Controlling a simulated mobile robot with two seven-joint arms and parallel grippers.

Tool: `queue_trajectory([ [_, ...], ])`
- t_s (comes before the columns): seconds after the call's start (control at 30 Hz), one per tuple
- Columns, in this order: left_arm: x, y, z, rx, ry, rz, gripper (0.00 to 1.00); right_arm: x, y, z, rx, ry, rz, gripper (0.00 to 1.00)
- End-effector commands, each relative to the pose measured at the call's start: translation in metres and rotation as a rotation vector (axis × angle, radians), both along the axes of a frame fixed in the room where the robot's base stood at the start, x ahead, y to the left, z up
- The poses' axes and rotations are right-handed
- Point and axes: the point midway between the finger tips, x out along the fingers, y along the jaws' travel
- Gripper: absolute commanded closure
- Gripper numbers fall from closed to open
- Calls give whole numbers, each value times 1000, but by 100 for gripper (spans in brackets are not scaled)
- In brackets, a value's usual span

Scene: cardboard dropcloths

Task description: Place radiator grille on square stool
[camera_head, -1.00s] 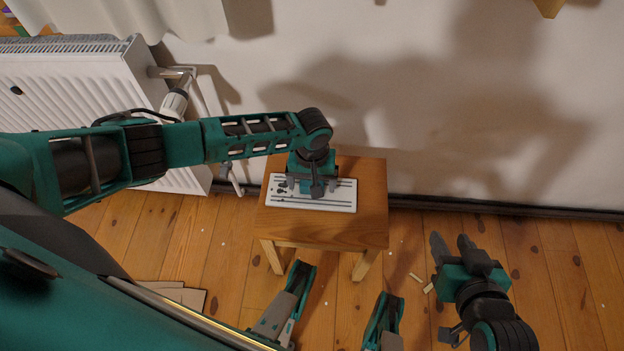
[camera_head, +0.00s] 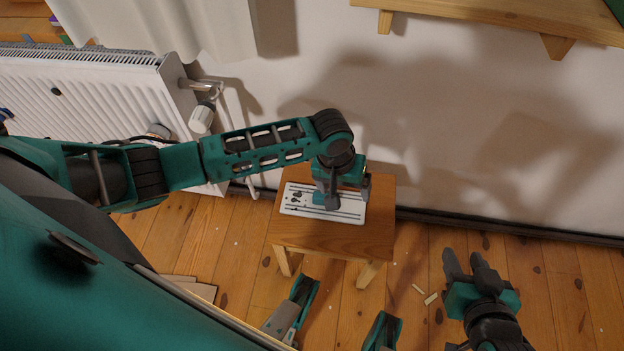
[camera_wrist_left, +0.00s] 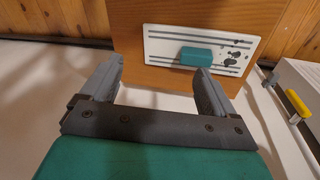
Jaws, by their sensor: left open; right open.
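The radiator grille (camera_head: 296,203), a white slotted plate with dark specks, lies flat on the wooden square stool (camera_head: 325,238). In the left wrist view the grille (camera_wrist_left: 163,41) has a teal block (camera_wrist_left: 203,56) on its face; the stool top (camera_wrist_left: 128,40) is around it. My left gripper (camera_head: 345,193) is over the right part of the grille in the head view and hides some of it. In the wrist view this gripper (camera_wrist_left: 160,66) is open with nothing between its fingers, apart from the grille. My right gripper (camera_head: 467,262) is open and empty over the floor, right of the stool.
A white radiator (camera_head: 95,92) with a valve (camera_head: 201,117) stands on the left by the wall. A wooden shelf (camera_head: 490,18) is at the top right. Cardboard (camera_head: 190,287) and small pale scraps (camera_head: 430,299) lie on the floor. The floor at right is mostly clear.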

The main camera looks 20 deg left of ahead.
Motion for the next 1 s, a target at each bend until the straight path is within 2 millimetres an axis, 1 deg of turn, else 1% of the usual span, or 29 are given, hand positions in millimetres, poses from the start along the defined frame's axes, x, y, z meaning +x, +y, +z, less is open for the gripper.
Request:
queue_trajectory([
  [0.03,-13,-18,-4,-63,-38,-40,11,0,0,0,2,0,-1,57],
  [0.13,-24,-41,-1,-160,-152,-106,11,0,1,0,4,1,-3,57],
  [0.23,-33,-53,6,-225,-278,-147,11,0,1,0,7,1,-4,57],
  [0.33,-40,-54,16,-253,-412,-169,11,0,2,0,7,1,-5,57],
  [0.47,-49,-38,29,-227,-587,-183,11,0,2,1,8,1,-6,57],
  [0.6,-62,-6,43,-127,-748,-197,11,0,2,1,9,0,-6,57],
  [0.7,-71,17,52,-39,-829,-215,11,0,2,1,9,0,-6,57],
  [0.8,-78,35,58,34,-879,-232,11,0,2,1,9,0,-6,57],
  [0.9,-83,45,62,77,-904,-245,11,0,2,1,9,0,-6,57],
  [1.0,-84,48,63,91,-913,-251,11,0,2,1,9,0,-6,57],
])
